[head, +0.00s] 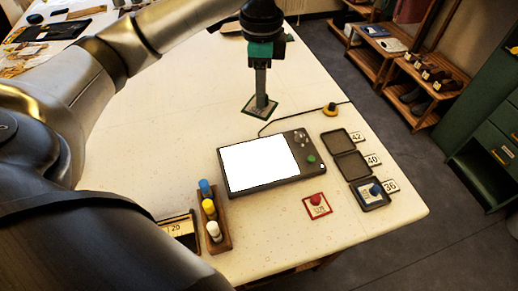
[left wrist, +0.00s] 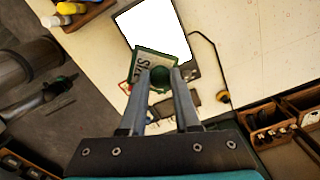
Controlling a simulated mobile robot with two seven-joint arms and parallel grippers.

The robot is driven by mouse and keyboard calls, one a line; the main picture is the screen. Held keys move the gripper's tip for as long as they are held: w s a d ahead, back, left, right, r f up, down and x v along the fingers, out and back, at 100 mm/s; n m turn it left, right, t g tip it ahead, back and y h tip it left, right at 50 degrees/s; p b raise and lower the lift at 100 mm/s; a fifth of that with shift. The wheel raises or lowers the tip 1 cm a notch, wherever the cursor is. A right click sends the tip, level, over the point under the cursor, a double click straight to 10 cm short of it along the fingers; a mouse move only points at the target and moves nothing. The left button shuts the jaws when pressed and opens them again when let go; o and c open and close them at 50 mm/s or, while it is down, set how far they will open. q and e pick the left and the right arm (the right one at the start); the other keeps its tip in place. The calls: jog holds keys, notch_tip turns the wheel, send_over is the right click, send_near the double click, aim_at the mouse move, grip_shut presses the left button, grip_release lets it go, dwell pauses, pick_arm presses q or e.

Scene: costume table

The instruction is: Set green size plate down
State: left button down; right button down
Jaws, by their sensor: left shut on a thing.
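My left gripper (head: 261,100) is shut on the green size plate (head: 250,110) and holds it above the table, behind the white-screened device. In the left wrist view the plate (left wrist: 147,62) has a green rim and dark lettering, and its green knob (left wrist: 160,77) is between the fingers. A red size plate (head: 317,211) with a red knob lies on the table. A blue size plate (head: 366,194) with a blue knob lies in the dark tray by the 36 label. The trays by the 42 (head: 336,142) and 40 (head: 351,165) labels look empty. My right gripper is not in view.
The white-screened device (head: 259,164) lies mid-table, with a cable running to a yellow-orange knob (head: 330,109). A wooden holder (head: 220,236) with blue, yellow and white bottles stands at the front left. The table (head: 170,130) is clear left of the device.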

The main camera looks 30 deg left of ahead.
aim_at(260, 158)
pick_arm(q)
notch_tip(260, 158, down, 20)
jog(key=shift+a+r+b, duration=0.1)
jog(key=shift+a+b, duration=0.05)
jog(key=shift+b, duration=1)
jog(key=c, duration=0.6)
grip_release()
notch_tip(260, 158, up, 12)
jog(key=shift+r+p, duration=0.1)
jog(key=shift+p, duration=0.55)
